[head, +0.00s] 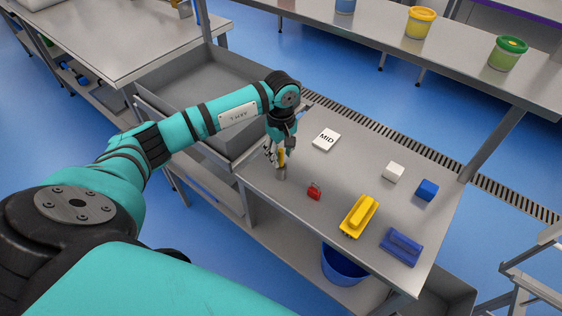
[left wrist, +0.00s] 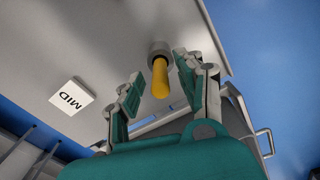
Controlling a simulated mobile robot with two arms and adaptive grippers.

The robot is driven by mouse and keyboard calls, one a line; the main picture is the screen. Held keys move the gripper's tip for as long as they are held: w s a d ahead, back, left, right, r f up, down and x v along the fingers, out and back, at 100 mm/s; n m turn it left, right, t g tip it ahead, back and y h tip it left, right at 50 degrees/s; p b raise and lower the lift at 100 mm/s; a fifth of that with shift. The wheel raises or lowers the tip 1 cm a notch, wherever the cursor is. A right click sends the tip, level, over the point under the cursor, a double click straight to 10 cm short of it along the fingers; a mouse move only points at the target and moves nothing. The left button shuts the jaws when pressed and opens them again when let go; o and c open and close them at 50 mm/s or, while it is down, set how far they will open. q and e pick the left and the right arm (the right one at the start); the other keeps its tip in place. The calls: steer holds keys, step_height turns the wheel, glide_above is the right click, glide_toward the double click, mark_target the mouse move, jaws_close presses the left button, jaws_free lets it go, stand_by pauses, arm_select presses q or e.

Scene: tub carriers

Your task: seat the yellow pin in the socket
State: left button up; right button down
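The yellow pin (left wrist: 160,80) stands with its far end inside the ring of the grey socket (left wrist: 158,48) in the left wrist view. How deep it sits I cannot tell. In the head view the pin (head: 282,155) shows small and partly hidden above the socket (head: 282,173), near the left edge of the bench. My left gripper (head: 276,152) points down around the pin. In the left wrist view its fingers (left wrist: 159,68) are spread on either side of the pin, with gaps to it. My right gripper is not in view.
On the metal bench (head: 262,184) are a white MID card (head: 326,139), red padlock-like item (head: 315,191), yellow carrier (head: 358,216), blue carrier (head: 400,247), white block (head: 394,171) and blue block (head: 427,190). A grey basin (head: 190,85) adjoins behind left. A blue bin (head: 344,265) stands below.

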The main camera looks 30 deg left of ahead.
arm_select(q)
jaws_close()
steer(key=shift+r, duration=0.15)
